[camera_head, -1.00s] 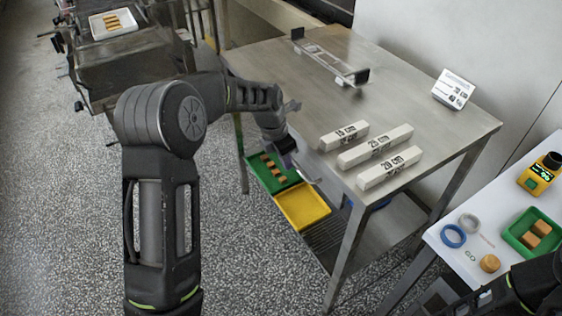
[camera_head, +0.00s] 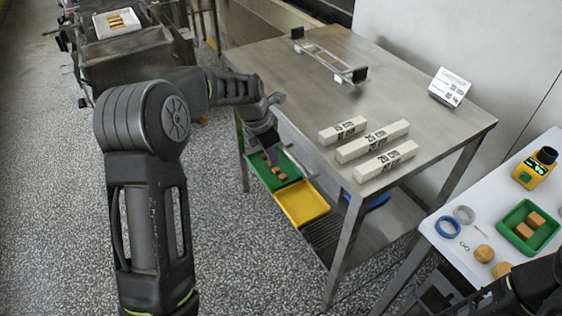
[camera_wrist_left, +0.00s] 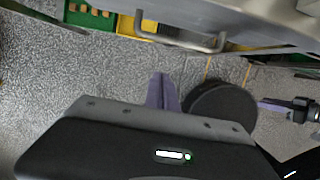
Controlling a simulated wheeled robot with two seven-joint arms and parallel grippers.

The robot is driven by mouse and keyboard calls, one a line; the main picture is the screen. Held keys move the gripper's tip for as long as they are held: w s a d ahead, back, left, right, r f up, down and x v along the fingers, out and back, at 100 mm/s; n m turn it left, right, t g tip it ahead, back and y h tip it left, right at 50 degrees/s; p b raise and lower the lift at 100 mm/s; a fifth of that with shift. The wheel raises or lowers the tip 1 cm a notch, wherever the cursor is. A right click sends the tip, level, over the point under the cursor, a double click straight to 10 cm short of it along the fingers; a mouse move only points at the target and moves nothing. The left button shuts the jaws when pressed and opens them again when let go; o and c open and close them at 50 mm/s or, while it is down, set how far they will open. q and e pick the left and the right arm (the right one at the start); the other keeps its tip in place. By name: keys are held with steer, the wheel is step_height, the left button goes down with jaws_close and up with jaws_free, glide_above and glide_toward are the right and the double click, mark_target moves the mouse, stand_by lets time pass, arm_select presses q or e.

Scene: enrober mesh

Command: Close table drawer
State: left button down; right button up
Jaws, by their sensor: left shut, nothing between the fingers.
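The steel table (camera_head: 390,75) has a grey front panel (camera_wrist_left: 245,22) with a metal bar handle (camera_wrist_left: 180,38), seen at the top of the left wrist view. How far the drawer stands out cannot be told; in the head view its front is mostly hidden by the table top and my arm. My left gripper (camera_head: 270,157) is beside the table's left front side, pointing down. Its purple fingers (camera_wrist_left: 162,92) are shut and empty, apart from the handle in the wrist view. My right gripper (camera_head: 438,293) is low at the bottom right, its jaws unclear.
Below the table top are a green tray (camera_head: 259,176) with brown pieces and a yellow tray (camera_head: 302,204). Several white labelled bars (camera_head: 372,141) and a clear frame (camera_head: 325,60) lie on top. A white side table (camera_head: 460,240) stands right. The speckled floor is open at left.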

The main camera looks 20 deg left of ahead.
arm_select(q)
steer(key=v, duration=0.6)
steer(key=shift+a+r, duration=0.25)
steer(key=shift+a, duration=0.05)
steer(key=shift+f, duration=0.15)
steer(key=s+d+f+m, duration=0.2)
steer(key=d+f+m, duration=0.2)
steer(key=f, duration=0.3)
steer(key=s+d+f+m+g, duration=0.1)
steer(key=s+d+f+m, duration=0.1)
steer(key=d+f+m, duration=0.35)
steer(key=s+d+f+m, duration=0.2)
steer(key=s+f, duration=0.1)
steer(key=f, duration=0.5)
steer(key=s+d+f+m, duration=0.4)
steer(key=s+m, duration=0.1)
steer(key=s, duration=0.2)
steer(key=s+d+f+m+h, duration=0.1)
steer(key=s+d+f+m, duration=0.3)
steer(key=s, duration=0.3)
steer(key=s+d+f+m+h, duration=0.1)
steer(key=s+d+f+m, duration=0.3)
steer(key=s, duration=0.4)
steer(key=shift+d+m+g, duration=0.3)
steer(key=shift+d+m, duration=0.2)
steer(key=shift+m, duration=0.75)
